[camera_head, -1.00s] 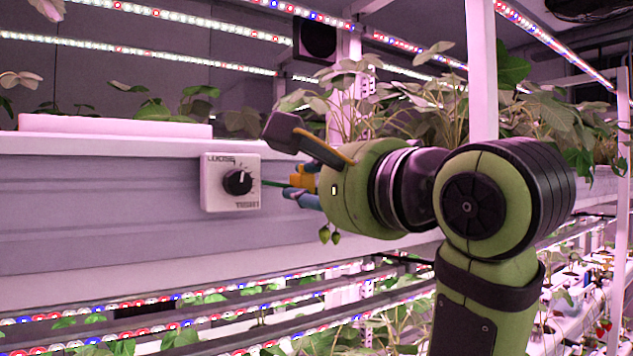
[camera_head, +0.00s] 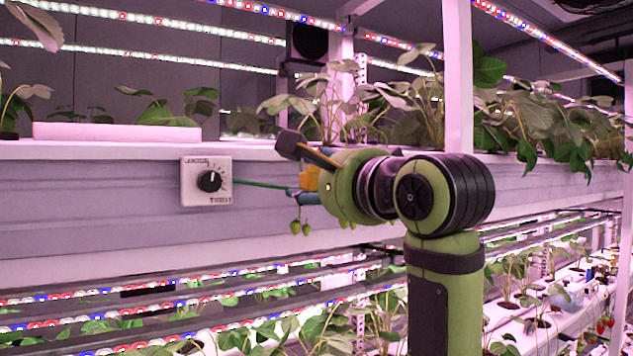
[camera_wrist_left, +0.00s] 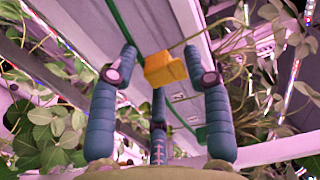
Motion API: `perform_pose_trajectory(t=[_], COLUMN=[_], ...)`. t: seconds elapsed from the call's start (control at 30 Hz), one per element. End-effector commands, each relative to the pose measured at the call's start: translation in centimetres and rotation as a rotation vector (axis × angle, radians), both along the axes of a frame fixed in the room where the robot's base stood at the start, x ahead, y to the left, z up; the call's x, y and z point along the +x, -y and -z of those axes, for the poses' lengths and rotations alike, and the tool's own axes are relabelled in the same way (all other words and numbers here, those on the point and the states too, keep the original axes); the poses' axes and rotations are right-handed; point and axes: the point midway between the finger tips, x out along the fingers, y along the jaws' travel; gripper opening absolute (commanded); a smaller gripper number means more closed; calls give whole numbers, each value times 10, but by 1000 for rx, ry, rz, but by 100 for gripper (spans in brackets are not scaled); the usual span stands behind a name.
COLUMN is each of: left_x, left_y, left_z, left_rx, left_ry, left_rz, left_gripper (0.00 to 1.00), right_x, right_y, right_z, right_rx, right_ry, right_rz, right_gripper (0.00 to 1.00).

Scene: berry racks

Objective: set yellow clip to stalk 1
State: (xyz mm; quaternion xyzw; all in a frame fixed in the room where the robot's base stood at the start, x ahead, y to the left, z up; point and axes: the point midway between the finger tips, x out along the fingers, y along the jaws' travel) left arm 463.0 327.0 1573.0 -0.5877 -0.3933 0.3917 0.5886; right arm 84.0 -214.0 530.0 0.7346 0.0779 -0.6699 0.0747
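The yellow clip (camera_head: 310,178) is at the fingertips of my left gripper (camera_head: 302,190). In the left wrist view the clip (camera_wrist_left: 166,69) sits between the blue side fingers, with the third finger below it. A small gap seems to show on its left, but it moves with the gripper. A thin green stalk (camera_head: 262,184) runs from the dial side to the fingers; in the left wrist view it passes behind the clip. Whether the clip is around or only beside it is hidden. My right gripper is out of view.
A white dial box (camera_head: 206,181) marked LOOSE is on the grey rack side (camera_head: 90,193). Green berries (camera_head: 301,228) hang below the gripper. Leafy plants (camera_head: 545,115) and a white post (camera_head: 457,75) stand at the right. Lit lower shelves run below.

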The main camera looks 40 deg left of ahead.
Motion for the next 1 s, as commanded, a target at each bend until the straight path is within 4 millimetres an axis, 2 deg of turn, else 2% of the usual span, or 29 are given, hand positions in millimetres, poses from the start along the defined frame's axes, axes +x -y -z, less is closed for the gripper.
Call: perform_pose_trajectory(t=[0.27,0.37,0.7,0.83,1.0], left_x=[-1,-5,-33,-41,-46], left_y=[4,16,79,97,108], left_z=[0,1,0,0,0], left_rx=[-1,-1,2,1,-1], left_ry=[-1,-1,1,1,0], left_rz=[1,3,0,-1,-1], left_gripper=[49,49,49,49,49], right_x=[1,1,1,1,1], right_y=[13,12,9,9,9], right_z=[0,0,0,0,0], right_rx=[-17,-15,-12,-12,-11], right_ry=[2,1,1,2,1], right_rz=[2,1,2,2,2], right_gripper=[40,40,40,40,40])
